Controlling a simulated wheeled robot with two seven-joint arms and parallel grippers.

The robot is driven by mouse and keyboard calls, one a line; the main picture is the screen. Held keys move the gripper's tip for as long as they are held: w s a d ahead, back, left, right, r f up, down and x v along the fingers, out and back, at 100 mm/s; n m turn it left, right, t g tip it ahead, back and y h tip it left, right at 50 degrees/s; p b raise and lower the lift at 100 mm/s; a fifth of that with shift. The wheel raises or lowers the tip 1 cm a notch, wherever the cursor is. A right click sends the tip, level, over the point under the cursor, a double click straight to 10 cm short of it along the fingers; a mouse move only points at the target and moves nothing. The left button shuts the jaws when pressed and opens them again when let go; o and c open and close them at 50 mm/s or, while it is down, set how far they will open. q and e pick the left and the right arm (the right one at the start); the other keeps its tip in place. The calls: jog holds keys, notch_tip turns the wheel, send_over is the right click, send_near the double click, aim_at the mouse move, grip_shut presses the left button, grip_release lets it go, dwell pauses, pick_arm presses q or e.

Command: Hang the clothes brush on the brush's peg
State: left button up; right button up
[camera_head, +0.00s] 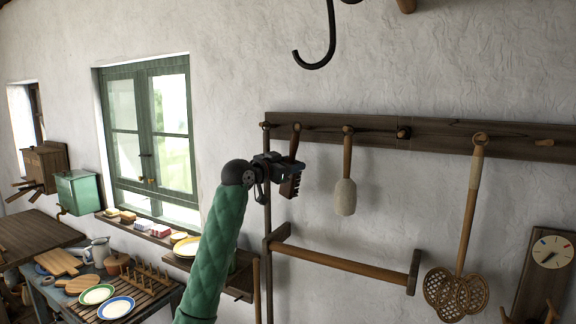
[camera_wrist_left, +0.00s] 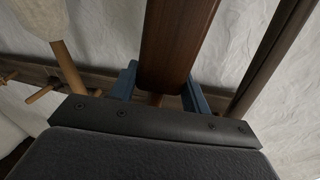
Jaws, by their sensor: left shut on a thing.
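The clothes brush shows in the head view as a reddish-brown handle (camera_head: 296,141) pointing up and a dark brush head (camera_head: 290,187) below. My left gripper (camera_head: 287,168) is shut on it and holds it upright in front of the wall, at the left part of the peg rail (camera_head: 440,135). In the left wrist view the brush's brown wood (camera_wrist_left: 176,42) stands between the blue fingers (camera_wrist_left: 160,88). The handle's top overlaps the rail; I cannot tell whether it touches a peg, and any peg behind it is hidden. My right gripper is not in view.
A pale round-headed tool (camera_head: 345,197) hangs just right of the brush, and a carpet beater (camera_head: 458,290) farther right. A wooden bar (camera_head: 340,263) juts below. A large black hook (camera_head: 318,60) hangs above. A bench with plates (camera_head: 97,294) stands at lower left.

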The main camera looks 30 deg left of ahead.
pick_arm(q)
jog(key=shift+w, duration=1.05)
jog(key=shift+w+f, duration=0.1)
jog(key=shift+w, duration=0.7)
jog(key=shift+w+f, duration=0.1)
jog(key=shift+w, duration=0.15)
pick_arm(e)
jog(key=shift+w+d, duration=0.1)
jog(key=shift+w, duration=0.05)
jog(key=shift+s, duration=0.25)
pick_arm(q)
jog(key=o, duration=1.1)
